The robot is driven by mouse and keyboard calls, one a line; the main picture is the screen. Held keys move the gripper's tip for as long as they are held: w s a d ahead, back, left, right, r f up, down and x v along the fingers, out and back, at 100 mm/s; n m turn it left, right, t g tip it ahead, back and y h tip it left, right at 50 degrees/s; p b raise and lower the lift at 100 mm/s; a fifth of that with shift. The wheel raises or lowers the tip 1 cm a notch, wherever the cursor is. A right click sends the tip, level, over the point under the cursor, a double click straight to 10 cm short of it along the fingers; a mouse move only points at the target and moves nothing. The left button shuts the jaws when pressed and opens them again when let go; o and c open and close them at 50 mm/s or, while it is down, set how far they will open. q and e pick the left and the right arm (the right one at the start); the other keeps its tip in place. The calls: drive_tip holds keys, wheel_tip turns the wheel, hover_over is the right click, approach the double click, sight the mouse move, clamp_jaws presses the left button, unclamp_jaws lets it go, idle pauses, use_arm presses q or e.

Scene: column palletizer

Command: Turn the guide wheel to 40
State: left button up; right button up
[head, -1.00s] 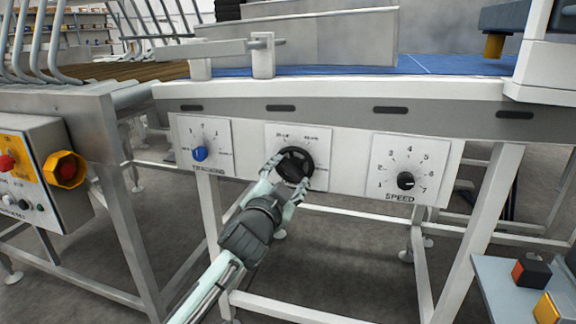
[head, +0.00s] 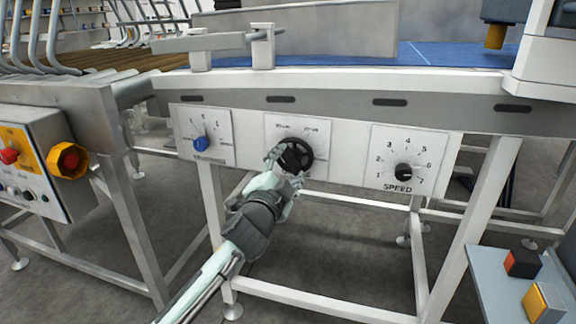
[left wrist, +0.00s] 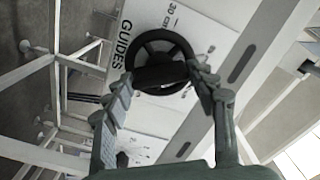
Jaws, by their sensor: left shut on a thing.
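The guide wheel (head: 296,155) is a black spoked handwheel on a white dial plate in the middle of the conveyor's side panel. In the left wrist view the wheel (left wrist: 160,46) shows close up, with "GUIDES" and a "30 cm" mark on its plate (left wrist: 128,46). My left gripper (head: 285,168) is at the wheel's lower left side. In the left wrist view its two fingers (left wrist: 162,82) lie on either side of the wheel's near part, shut on it. Part of the scale is hidden, and I cannot read the setting. My right gripper is not in view.
A blue tracking knob (head: 200,143) is on the plate to the left, and a black speed knob (head: 403,171) to the right. A control box with a red button (head: 68,160) stands at the left. A button panel (head: 515,290) is at the lower right.

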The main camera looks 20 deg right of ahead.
use_arm(q)
drive_tip(key=o, duration=1.2)
drive_tip(key=shift+c, duration=0.2)
drive_tip(key=shift+s, duration=0.1)
drive_tip(key=v, duration=1.2)
